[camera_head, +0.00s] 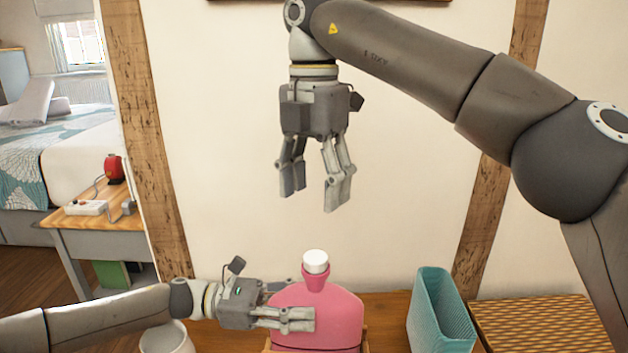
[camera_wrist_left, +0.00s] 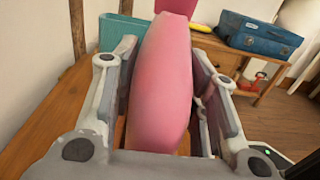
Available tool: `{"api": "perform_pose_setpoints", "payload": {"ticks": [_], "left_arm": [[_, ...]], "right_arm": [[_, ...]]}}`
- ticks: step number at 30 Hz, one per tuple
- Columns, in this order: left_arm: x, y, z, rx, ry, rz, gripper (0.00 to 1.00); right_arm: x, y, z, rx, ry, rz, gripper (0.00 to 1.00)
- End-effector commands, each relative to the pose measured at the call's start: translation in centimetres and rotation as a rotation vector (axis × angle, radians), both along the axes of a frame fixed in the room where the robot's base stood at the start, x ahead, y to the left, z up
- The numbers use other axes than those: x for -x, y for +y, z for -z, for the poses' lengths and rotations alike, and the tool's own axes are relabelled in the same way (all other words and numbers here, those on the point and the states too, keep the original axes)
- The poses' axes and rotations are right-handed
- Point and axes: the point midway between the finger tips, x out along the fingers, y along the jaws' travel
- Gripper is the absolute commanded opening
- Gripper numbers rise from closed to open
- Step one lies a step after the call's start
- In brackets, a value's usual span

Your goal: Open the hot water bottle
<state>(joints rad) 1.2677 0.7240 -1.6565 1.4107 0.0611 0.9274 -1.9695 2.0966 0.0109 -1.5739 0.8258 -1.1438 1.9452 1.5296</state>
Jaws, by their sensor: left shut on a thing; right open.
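The pink hot water bottle (camera_head: 338,310) stands upright at the bottom middle of the head view, with a white cap (camera_head: 315,262) on its neck. My left gripper (camera_head: 300,307) is shut on the bottle's body from the left. In the left wrist view the bottle (camera_wrist_left: 162,90) fills the space between the fingers of my left gripper (camera_wrist_left: 165,105). My right gripper (camera_head: 315,190) is open and empty, pointing down above the cap and clear of it. The bottle's lower end is partly hidden in the head view.
A teal basket (camera_head: 440,310) stands right of the bottle on the wooden surface. A woven box (camera_head: 535,325) is farther right, and a white round container (camera_head: 168,338) is below my left arm. A blue case (camera_wrist_left: 258,35) shows in the left wrist view. The wall is close behind.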

Motion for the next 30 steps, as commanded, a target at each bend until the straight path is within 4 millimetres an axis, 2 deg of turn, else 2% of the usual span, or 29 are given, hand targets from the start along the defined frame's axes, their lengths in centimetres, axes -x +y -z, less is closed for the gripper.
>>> {"api": "perform_pose_setpoints", "payload": {"ticks": [9,15,23,30], "left_arm": [[0.0,0.0,0.1,-0.001,0.001,0.0,0.0],[0.0,0.0,0.1,-0.001,0.001,0.0,0.0],[0.0,0.0,0.1,-0.001,0.001,0.0,0.0],[0.0,0.0,0.1,-0.001,0.001,0.0,0.0]], "right_arm": [[-0.1,0.0,-0.2,0.021,0.002,0.515,0.59],[-0.1,0.0,-0.3,0.029,0.003,0.736,0.59],[-0.1,0.0,0.2,0.034,0.004,0.825,0.59],[0.1,-0.1,3.0,0.035,0.006,0.823,0.59]]}}
